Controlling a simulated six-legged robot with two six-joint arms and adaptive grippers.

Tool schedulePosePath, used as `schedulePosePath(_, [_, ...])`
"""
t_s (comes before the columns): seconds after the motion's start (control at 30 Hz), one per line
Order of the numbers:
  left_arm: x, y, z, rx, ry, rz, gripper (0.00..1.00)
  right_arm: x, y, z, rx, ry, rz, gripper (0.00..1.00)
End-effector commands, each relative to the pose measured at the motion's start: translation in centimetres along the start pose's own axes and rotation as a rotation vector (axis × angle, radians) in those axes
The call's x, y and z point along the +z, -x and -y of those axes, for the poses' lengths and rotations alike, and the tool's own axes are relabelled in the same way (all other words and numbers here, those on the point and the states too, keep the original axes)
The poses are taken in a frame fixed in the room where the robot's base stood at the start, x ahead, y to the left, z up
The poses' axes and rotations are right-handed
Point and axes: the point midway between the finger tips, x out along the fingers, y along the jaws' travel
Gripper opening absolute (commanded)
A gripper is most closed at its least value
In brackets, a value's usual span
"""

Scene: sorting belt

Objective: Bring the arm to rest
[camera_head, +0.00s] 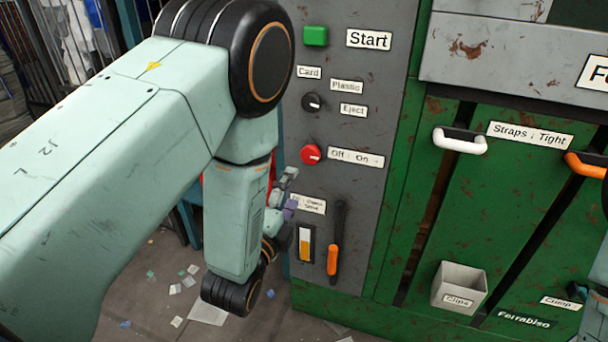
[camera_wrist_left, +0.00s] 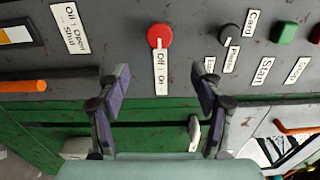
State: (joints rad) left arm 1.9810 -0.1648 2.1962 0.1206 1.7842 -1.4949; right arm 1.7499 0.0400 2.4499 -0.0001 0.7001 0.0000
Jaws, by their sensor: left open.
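My left arm reaches in from the left in the head view and bends down in front of the grey control panel (camera_head: 350,210). My left gripper (camera_head: 288,194) is partly hidden behind my own arm there. In the left wrist view the left gripper (camera_wrist_left: 160,80) is open, its two fingers apart with nothing between them. The panel's red knob (camera_head: 311,154), beside an Off/On label, shows beyond the fingers in the left wrist view (camera_wrist_left: 160,36).
The panel carries a green button (camera_head: 315,36), a black knob (camera_head: 311,102) and an orange-handled lever (camera_head: 333,255). To the right is a green machine front with a white handle (camera_head: 460,141), an orange handle (camera_head: 585,166) and a Clips bin (camera_head: 459,287). Scraps litter the floor (camera_head: 150,290).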

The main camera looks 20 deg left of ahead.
Motion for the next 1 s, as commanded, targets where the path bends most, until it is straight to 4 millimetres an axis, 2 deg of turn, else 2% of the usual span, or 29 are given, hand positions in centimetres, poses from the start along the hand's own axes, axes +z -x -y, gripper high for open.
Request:
schedulePosePath(0.17, [0.0,0.0,-0.1,0.004,0.032,0.001,0.67,0.0,0.0,0.0,0.000,0.000,0.000,0.40])
schedulePosePath(0.27, [0.1,0.0,-1.2,0.056,0.150,0.007,0.67,0.0,0.0,0.0,0.000,0.000,0.000,0.40])
schedulePosePath(0.37, [0.1,0.8,-4.0,0.187,0.342,0.036,0.67,0.0,0.0,0.0,0.000,0.000,0.000,0.40])
schedulePosePath(0.47, [0.5,2.7,-7.6,0.350,0.551,0.109,0.67,0.0,0.0,0.0,0.000,0.000,0.000,0.40])
schedulePosePath(0.57, [1.0,5.8,-11.5,0.521,0.756,0.232,0.67,0.0,0.1,0.0,0.000,0.000,0.000,0.40])
schedulePosePath(0.67, [1.5,10.2,-15.3,0.692,0.950,0.408,0.67,0.0,0.1,0.0,0.000,0.000,0.000,0.40])
schedulePosePath(0.77, [1.9,15.8,-18.6,0.850,1.116,0.632,0.67,0.0,0.2,0.0,0.000,0.000,0.000,0.40])
schedulePosePath(0.8, [2.0,18.2,-19.7,0.907,1.169,0.727,0.67,0.0,0.3,0.0,0.000,0.000,0.000,0.40])
schedulePosePath(0.9, [2.2,24.2,-21.4,1.021,1.260,0.958,0.67,0.0,0.4,0.0,0.000,0.000,0.000,0.40])
schedulePosePath(1.0, [2.1,29.1,-22.2,1.108,1.290,1.131,0.67,0.0,0.5,0.0,0.000,0.000,0.000,0.40])
